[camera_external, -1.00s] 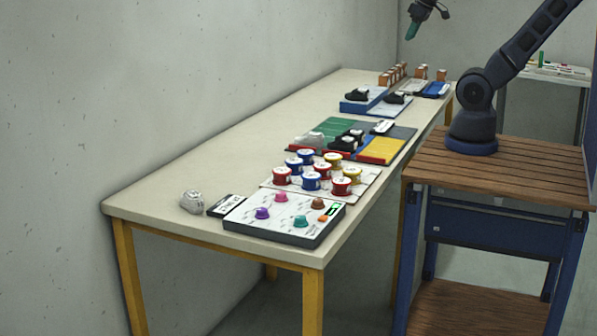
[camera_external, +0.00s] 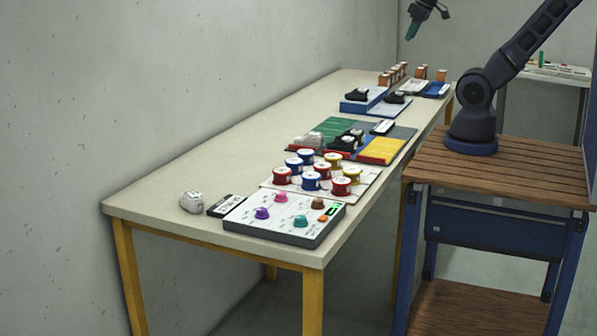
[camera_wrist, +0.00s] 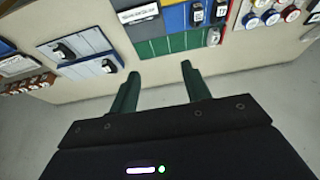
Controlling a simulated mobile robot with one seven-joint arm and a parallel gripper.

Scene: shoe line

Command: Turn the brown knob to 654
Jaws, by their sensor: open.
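The brown knob (camera_external: 318,203) sits at the back right of a white knob panel (camera_external: 262,229) at the near end of the long table. Purple (camera_external: 262,213), pink (camera_external: 281,197) and teal (camera_external: 300,221) knobs share the panel, with a small green display (camera_external: 334,208) at its right. Any number there is too small to read. My gripper (camera_external: 411,33) is high above the far end of the table, far from the panel. In the wrist view, its two green fingers (camera_wrist: 158,82) are apart with nothing between them.
A black label plate (camera_external: 221,205) and a crumpled grey lump (camera_external: 192,202) lie left of the panel. Behind it stand several red, blue and yellow tubs (camera_external: 322,171), then coloured mats (camera_external: 381,149) with black shoe-like items. The table's left side (camera_external: 240,140) is clear.

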